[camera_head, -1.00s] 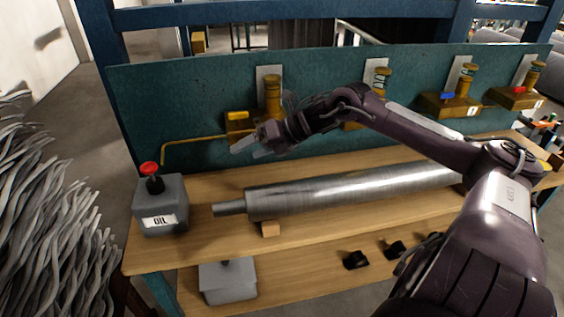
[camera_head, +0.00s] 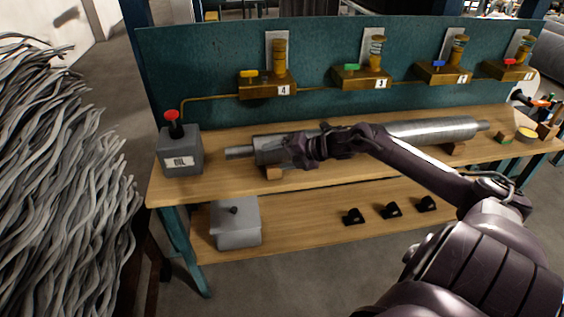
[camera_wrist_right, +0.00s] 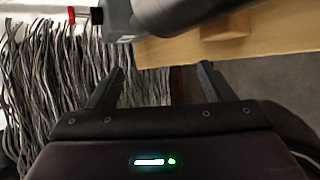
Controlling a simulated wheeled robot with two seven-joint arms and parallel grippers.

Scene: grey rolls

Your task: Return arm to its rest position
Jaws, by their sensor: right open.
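My right arm reaches in from the lower right of the head view. Its gripper (camera_head: 293,151) appears in front of the left part of the steel roll, and its fingers are hard to make out there. In the wrist view the two dark fingers of the right gripper (camera_wrist_right: 161,70) are spread apart with nothing between them. The grey steel roll (camera_head: 430,130) lies on wooden blocks along the bench top, partly hidden by the arm. It shows at the top of the wrist view (camera_wrist_right: 185,12), beyond the fingers. My left gripper is not in view.
Several brass valve units (camera_head: 266,84) line the teal back panel (camera_head: 205,65). The lower shelf (camera_head: 300,226) holds a grey box (camera_head: 235,224) and small black parts. Grey strands (camera_head: 60,190) fill the left.

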